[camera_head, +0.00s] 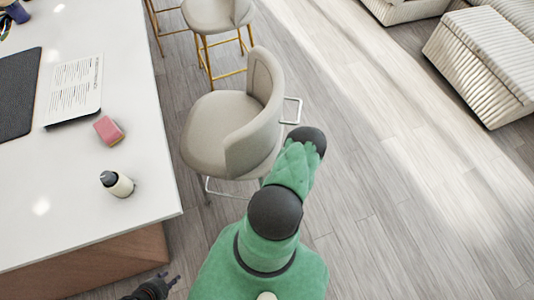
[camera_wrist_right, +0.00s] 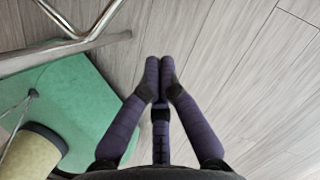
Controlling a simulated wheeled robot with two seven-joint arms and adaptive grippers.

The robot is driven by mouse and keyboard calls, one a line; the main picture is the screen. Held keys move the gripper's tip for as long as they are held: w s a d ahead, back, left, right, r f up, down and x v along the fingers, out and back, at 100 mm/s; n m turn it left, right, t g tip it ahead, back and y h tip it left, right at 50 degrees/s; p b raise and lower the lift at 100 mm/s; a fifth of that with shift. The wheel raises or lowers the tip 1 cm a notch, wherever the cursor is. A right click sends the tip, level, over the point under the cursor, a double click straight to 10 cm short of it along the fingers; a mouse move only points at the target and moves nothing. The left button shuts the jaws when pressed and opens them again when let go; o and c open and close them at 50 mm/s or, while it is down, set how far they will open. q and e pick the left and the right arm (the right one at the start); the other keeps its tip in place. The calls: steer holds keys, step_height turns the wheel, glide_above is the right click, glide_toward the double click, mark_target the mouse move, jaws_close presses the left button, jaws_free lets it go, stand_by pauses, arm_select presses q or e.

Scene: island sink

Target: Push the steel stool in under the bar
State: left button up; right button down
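The steel stool (camera_head: 215,135) has a pale grey seat with a curved back and a bright steel frame. It stands beside the bar (camera_head: 75,200), its seat near the white top's right edge and its back facing away from the bar. My right arm reaches along the stool's back side. Its gripper is hidden in the head view. In the right wrist view my right gripper (camera_wrist_right: 160,75) has its fingertips together with nothing between them. Steel tubing (camera_wrist_right: 85,35) shows at the upper left there, apart from the fingers. My left gripper (camera_head: 165,284) is low beside the bar's base; its opening is unclear.
Stools with gold legs (camera_head: 212,15) stand farther along the bar. A bottle (camera_head: 117,183), a pink sponge (camera_head: 108,130), a printed sheet (camera_head: 75,85) and a dark mat (camera_head: 18,92) lie on the bar top. Open wood floor (camera_head: 400,180) extends right, toward a striped sofa (camera_head: 485,60).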

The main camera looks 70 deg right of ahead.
arm_select(q)
step_height(320, 180, down, 6)
steer(key=b, duration=0.6)
steer(key=shift+s, duration=0.15)
arm_select(e)
steer(key=w+f, duration=0.6)
steer(key=f, duration=0.3)
steer(key=shift+w+a+f, duration=0.15)
steer(key=shift+w+f, duration=0.15)
steer(key=shift+w, duration=0.05)
arm_select(q)
steer(key=shift+f, duration=0.1)
